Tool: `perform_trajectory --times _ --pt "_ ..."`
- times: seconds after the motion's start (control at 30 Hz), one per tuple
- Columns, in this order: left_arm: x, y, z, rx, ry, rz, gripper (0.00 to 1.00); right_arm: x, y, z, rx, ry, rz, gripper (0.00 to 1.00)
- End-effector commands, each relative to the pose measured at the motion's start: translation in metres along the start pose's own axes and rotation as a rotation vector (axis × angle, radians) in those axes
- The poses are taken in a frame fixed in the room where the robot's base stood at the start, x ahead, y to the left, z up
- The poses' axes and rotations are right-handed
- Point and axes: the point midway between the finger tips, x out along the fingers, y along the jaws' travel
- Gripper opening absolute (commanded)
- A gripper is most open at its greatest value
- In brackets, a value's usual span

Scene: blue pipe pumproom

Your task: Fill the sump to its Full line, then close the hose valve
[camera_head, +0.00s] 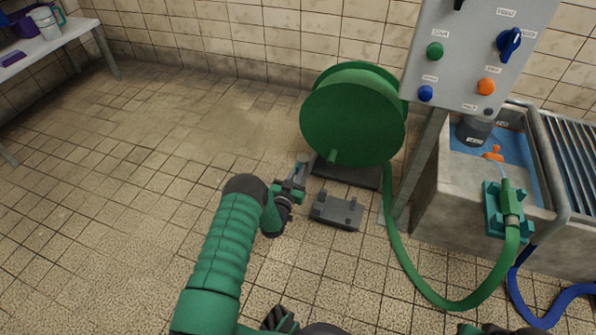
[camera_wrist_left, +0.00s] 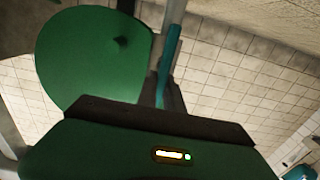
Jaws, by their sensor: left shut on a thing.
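The sump (camera_head: 427,190) is a concrete basin at the right, holding blue water with an orange float (camera_head: 493,153). A green hose nozzle (camera_head: 510,205) rests in a teal holder on its rim, with a thin pale stream seeming to leave it. My left gripper (camera_head: 297,184) is low beside the green hose reel (camera_head: 350,115), shut on the hose valve's lever; the teal lever also shows in the left wrist view (camera_wrist_left: 170,58). The gripper hides much of the valve. The Full line is too small to make out. A dark part at the bottom edge may be my right gripper (camera_head: 280,320).
A grey control panel (camera_head: 465,60) with coloured buttons and a blue knob stands beside the sump. The green hose (camera_head: 420,280) loops across the floor, and a blue hose (camera_head: 545,315) lies at right. A grey pedal-like block (camera_head: 337,210) sits near the reel. The left floor is clear.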

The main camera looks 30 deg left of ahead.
Motion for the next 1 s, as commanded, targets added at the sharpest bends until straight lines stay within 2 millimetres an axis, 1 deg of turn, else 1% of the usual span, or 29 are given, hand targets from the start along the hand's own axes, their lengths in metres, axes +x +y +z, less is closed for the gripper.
perform_trajectory --times 0.27,0.47,0.7,1.0 --pt "-0.001 0.001 0.0 0.042 -0.001 0.0 0.0 -0.003 0.0 -0.001 0.0 0.0 0.0 0.36" --pt "-0.001 0.005 -0.001 0.148 -0.001 0.002 0.0 -0.01 0.0 -0.002 0.0 0.0 0.0 0.36" --pt "-0.001 0.011 0.001 0.353 -0.001 0.004 0.0 -0.019 0.0 -0.005 0.0 0.0 0.0 0.36" --pt "-0.001 0.018 0.006 0.64 -0.002 0.005 0.0 -0.026 0.0 -0.006 0.0 0.0 0.0 0.36"
